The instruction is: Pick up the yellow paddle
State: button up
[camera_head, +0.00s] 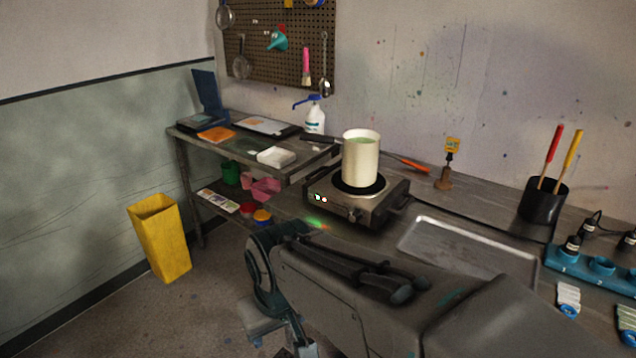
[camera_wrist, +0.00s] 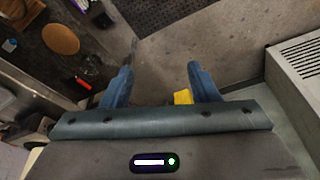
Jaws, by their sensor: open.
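The yellow paddle (camera_head: 567,157) stands with a red-handled one (camera_head: 553,145) in a black holder (camera_head: 543,203) at the right of the workbench in the head view. Its yellow handle leans up and to the right; its lower end is hidden inside the holder. My gripper (camera_wrist: 159,67) shows in the wrist view with two blue fingers wide apart and nothing held between them. It points down toward the grey floor, far to the left of the holder. The wrist view does not show the paddle.
A cream pot (camera_head: 361,160) stands on a hot plate (camera_head: 350,212) mid-bench. A metal tray (camera_head: 468,240) lies in front of the holder, and a blue rack (camera_head: 590,268) to its right. A yellow bin (camera_head: 161,240) stands on the floor at left.

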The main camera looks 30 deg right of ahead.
aim_at(572, 149)
jog(key=z, duration=2.45)
